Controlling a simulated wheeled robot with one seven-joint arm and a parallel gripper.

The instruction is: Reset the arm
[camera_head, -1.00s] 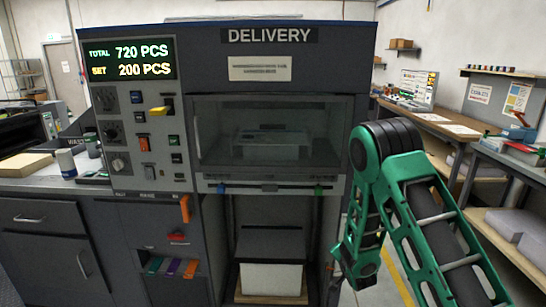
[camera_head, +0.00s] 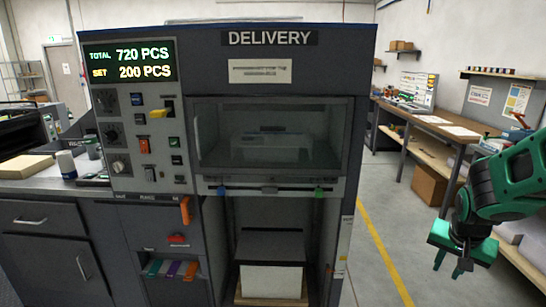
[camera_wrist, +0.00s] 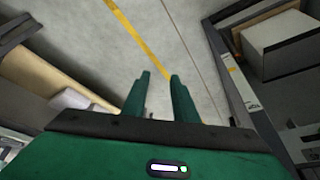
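My green arm is at the right of the head view, folded back beside the workbench. My gripper (camera_head: 448,266) hangs at its end, pointing down. In the wrist view my gripper (camera_wrist: 158,82) shows two green fingers apart, with bare floor between them and nothing held. The grey delivery machine (camera_head: 270,65) stands at the left and middle of the head view, clear of my gripper. Its window is shut, and its display reads total 720 and set 200.
A pale box (camera_head: 272,281) sits in the machine's lower bay, and it also shows in the wrist view (camera_wrist: 290,36). A wooden workbench (camera_head: 425,118) stands at the right, with a cardboard box (camera_head: 432,186) under it. Open floor with a yellow line (camera_head: 384,250) lies between.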

